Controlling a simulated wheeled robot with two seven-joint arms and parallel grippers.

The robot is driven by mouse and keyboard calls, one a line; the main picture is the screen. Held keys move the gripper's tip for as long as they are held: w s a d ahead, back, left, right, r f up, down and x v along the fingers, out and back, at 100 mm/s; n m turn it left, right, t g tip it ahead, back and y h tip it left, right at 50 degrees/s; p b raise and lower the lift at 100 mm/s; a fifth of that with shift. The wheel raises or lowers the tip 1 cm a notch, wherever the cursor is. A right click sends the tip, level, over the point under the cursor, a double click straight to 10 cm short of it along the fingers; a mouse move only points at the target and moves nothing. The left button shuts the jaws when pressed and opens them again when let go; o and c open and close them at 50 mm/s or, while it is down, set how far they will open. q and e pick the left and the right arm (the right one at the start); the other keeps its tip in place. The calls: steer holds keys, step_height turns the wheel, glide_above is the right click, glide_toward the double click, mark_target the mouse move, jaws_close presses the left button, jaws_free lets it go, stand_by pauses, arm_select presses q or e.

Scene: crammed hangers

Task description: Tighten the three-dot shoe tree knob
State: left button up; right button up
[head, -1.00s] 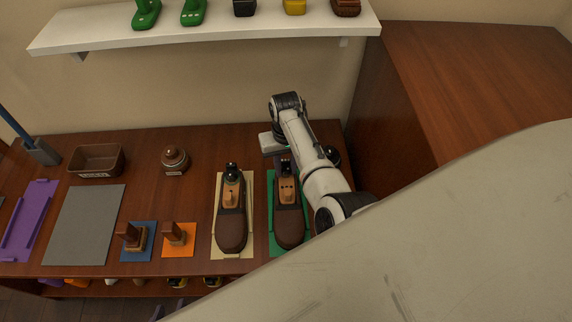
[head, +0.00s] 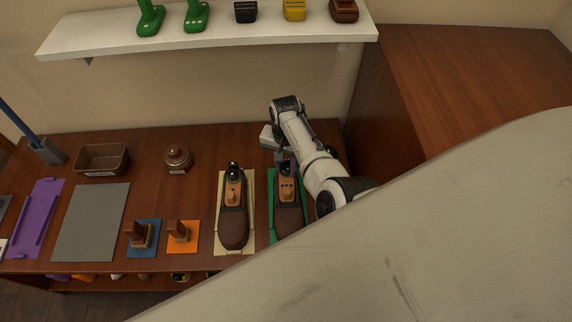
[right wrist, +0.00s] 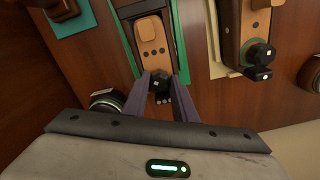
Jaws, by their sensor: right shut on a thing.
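A dark brown shoe (head: 289,222) lies on a green mat (head: 271,232) at the right of the bench. Its wooden shoe tree (head: 288,190) carries a row of dark dots, which look like three in the right wrist view (right wrist: 149,36). The tree's black knob (right wrist: 160,84) has a pale mark on top. My right gripper (right wrist: 161,82) is shut on this knob, one finger on each side. In the head view my right gripper (head: 283,157) is at the heel end of the shoe, and its arm partly hides the area. My left gripper is not in view.
A similar shoe (head: 233,226) on a cream mat stands close to the left, with its own black knob (head: 233,169). Orange (head: 189,247) and blue mats with wooden pieces lie further left. A tall wooden cabinet (head: 440,80) stands at the right and a white shelf (head: 110,44) above.

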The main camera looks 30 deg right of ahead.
mark_target(286, 168)
stand_by(0.4)
steer(key=o, duration=1)
steer(key=shift+o, duration=0.2)
step_height(286, 168, up, 10)
steer(key=p, duration=0.2)
steer(key=shift+r+p, duration=0.2)
steer(key=shift+p, duration=0.1)
